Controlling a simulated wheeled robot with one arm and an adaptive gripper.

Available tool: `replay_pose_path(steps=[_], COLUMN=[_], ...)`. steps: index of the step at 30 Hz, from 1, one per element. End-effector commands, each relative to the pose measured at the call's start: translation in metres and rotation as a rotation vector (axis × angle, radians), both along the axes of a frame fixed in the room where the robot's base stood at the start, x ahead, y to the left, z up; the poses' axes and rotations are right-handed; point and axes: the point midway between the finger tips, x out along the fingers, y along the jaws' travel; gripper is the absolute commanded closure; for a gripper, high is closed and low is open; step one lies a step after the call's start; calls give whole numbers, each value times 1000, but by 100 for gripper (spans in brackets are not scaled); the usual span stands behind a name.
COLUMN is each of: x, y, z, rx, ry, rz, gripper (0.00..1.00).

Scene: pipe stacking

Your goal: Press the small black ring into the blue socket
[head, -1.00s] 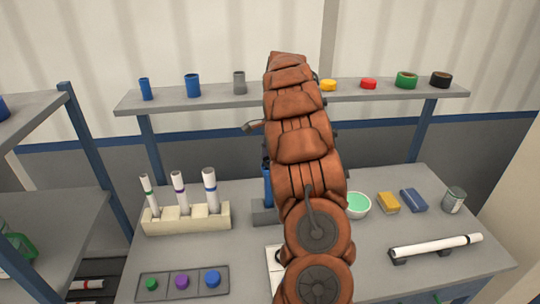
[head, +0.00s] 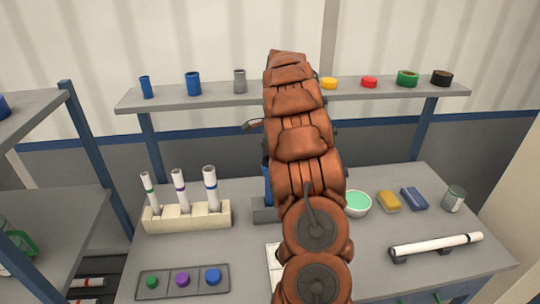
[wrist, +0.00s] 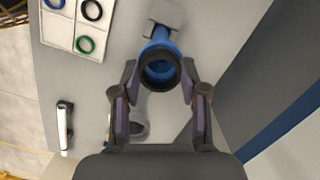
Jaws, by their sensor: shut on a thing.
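The small black ring (wrist: 160,72) is between my fingertips in the wrist view. My gripper (wrist: 160,82) is shut on it, one finger on each side. The blue socket (wrist: 154,47) shows directly beyond the ring, with the ring over its mouth in this view. I cannot tell whether the ring touches the socket or how deep it sits. In the head view the blue socket (head: 267,192) stands upright on a grey block (head: 262,215), mostly hidden behind my arm. The gripper's fingertips and the ring are hidden in the head view.
A rack (head: 187,217) of banded white pipes and a tray (head: 183,281) of coloured caps are at the left. A green bowl (head: 357,204), sponges, a tin (head: 454,199) and a white pipe (head: 435,246) are at the right. A shelf (head: 225,97) runs behind.

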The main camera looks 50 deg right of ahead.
Motion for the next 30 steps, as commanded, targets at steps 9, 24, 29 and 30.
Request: replay_pose_path(steps=[9, 24, 29, 30], x=[0, 1, 0, 0], y=[0, 0, 0, 0], z=[-2, -3, -3, -3], rx=[1, 0, 0, 0], ry=[-1, 0, 0, 0], rz=[0, 1, 1, 1], gripper=[73, 73, 48, 44])
